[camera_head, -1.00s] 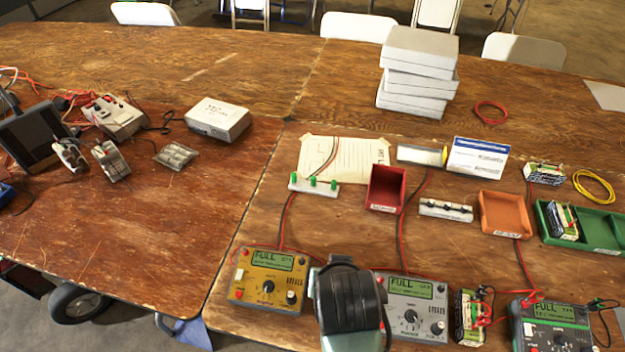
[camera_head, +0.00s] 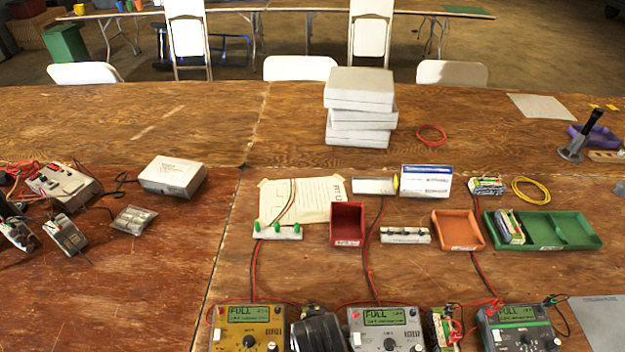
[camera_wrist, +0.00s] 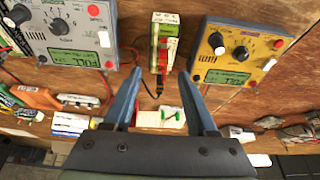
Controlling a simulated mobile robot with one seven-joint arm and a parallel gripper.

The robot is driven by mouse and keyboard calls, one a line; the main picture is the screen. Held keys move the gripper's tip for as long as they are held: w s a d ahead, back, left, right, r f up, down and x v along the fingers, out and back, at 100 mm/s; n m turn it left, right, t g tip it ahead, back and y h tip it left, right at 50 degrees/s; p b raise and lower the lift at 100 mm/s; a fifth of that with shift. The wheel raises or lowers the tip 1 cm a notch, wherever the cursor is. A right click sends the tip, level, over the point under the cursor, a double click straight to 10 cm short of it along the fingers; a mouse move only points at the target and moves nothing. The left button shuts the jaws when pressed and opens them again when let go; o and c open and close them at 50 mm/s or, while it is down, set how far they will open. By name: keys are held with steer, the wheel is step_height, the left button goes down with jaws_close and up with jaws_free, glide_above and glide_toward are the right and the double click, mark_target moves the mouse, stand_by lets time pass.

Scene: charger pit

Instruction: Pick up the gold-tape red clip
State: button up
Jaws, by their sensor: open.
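In the wrist view, my gripper (camera_wrist: 160,78) is open, its two blue fingers apart with nothing held between them. Beyond the fingertips a small battery pack (camera_wrist: 157,22) stands between the gold charger (camera_wrist: 238,52) and the grey charger (camera_wrist: 68,35). A red clip (camera_wrist: 167,50) shows at this pack. I cannot make out gold tape on it. A black lead runs from the pack towards the gap between the fingers. In the head view, my gripper (camera_head: 318,332) is at the bottom edge between the gold charger (camera_head: 247,328) and the grey charger (camera_head: 384,330), its fingers hidden.
A green-striped charger (camera_head: 520,330) and another wired battery pack (camera_head: 440,325) stand at right. Behind are a red bin (camera_head: 347,224), an orange bin (camera_head: 458,230) and a green tray (camera_head: 575,232). Red and black leads cross the wood.

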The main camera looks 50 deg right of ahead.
steer(key=shift+x, duration=2.35)
steer(key=shift+a, duration=0.2)
jaws_close()
